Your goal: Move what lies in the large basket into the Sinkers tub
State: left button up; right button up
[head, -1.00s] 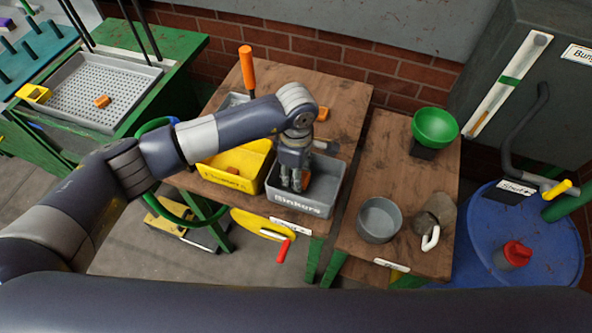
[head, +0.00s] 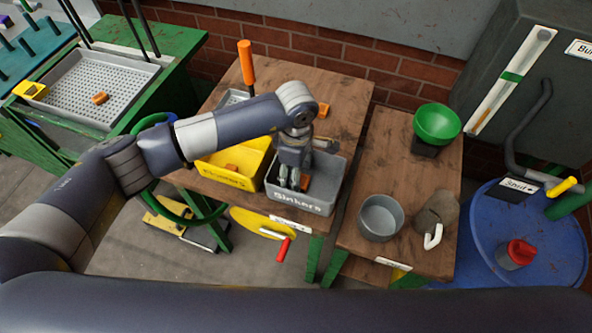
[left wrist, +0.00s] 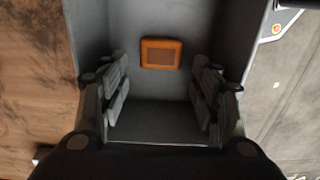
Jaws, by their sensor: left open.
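The large basket (head: 66,84), a grey perforated tray, stands on the green table at the upper left, with an orange block (head: 100,98) in it. The grey Sinkers tub (head: 297,203) is on the wooden table, its label facing front. My left gripper (head: 289,183) points down into this tub. In the left wrist view its fingers (left wrist: 160,100) are wide apart with nothing between them. An orange block with a brown face (left wrist: 161,53) lies on the tub floor beyond the fingertips, apart from them. My right gripper is not in view.
A yellow tub (head: 226,172) adjoins the Sinkers tub on the left. An orange upright handle (head: 246,65) and another orange block (head: 323,110) are behind. A grey round pot (head: 381,218) and green bowl (head: 436,124) stand on the right table. A yellow block (head: 31,90) sits at the large basket's edge.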

pick_arm(q)
jog(key=shift+r, duration=0.2)
jog(key=shift+r+p, duration=0.75)
jog(key=shift+p, duration=0.4)
jog(key=shift+w+r+b, duration=0.15)
jog(key=shift+r+b, duration=0.45)
jog(key=shift+b, duration=0.35)
notch_tip(320, 180, up, 10)
jog(key=b, duration=0.2)
jog(key=shift+b, duration=0.4)
jog(key=shift+s, duration=0.25)
